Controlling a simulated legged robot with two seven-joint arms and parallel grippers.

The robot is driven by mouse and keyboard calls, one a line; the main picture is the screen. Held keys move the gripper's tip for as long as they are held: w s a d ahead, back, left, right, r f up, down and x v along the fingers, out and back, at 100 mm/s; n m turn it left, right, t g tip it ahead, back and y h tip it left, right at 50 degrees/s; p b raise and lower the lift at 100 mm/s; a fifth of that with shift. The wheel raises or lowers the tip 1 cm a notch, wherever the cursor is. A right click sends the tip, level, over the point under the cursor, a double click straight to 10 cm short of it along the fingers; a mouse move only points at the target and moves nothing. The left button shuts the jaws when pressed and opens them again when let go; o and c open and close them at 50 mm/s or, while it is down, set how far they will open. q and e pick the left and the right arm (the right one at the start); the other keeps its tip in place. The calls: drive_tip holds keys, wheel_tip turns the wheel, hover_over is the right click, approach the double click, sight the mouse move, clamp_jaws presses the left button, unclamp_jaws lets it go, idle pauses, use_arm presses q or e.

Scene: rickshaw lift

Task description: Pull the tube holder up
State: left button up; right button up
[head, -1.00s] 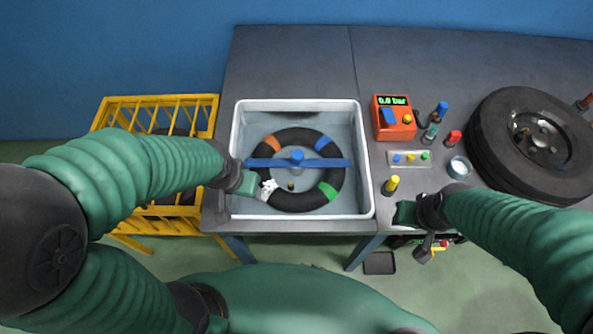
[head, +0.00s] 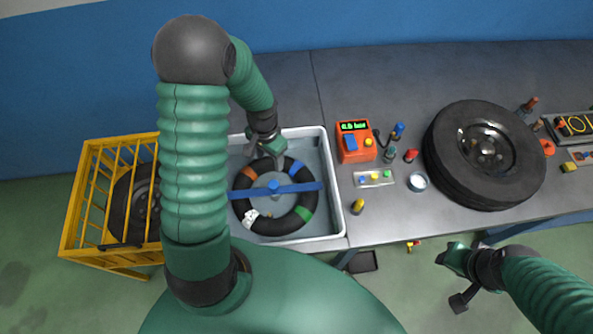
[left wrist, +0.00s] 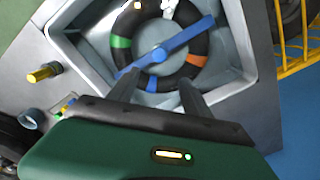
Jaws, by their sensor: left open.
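The tube holder is a blue bar with a round knob (head: 274,188). It lies across a black inner tube (head: 285,226) with orange, blue, green and white patches, inside a grey tub (head: 340,215). My left gripper (head: 272,153) is over the back part of the tub, behind the bar. In the left wrist view the left gripper's two fingers (left wrist: 157,95) are apart with nothing between them, near the tube's blue and orange patches, and the holder's bar (left wrist: 180,40) lies beyond. My right gripper (head: 452,257) is off the table's front edge; its jaw state is unclear.
A yellow rack (head: 85,205) with a tyre stands left of the table. An orange gauge (head: 355,142), small coloured valves and a button plate (head: 373,178) lie right of the tub. A big wheel (head: 485,155) lies farther right. The table behind the tub is bare.

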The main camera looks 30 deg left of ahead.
sight(273, 184)
use_arm(q)
wheel_tip(273, 184, down, 16)
drive_tip(key=shift+s+r+p, duration=0.1)
drive_tip(key=shift+p, duration=0.9)
drive_tip(key=shift+f, duration=0.55)
drive_tip(key=shift+c, duration=0.5)
drive_tip(key=shift+c, duration=1.3)
clamp_jaws()
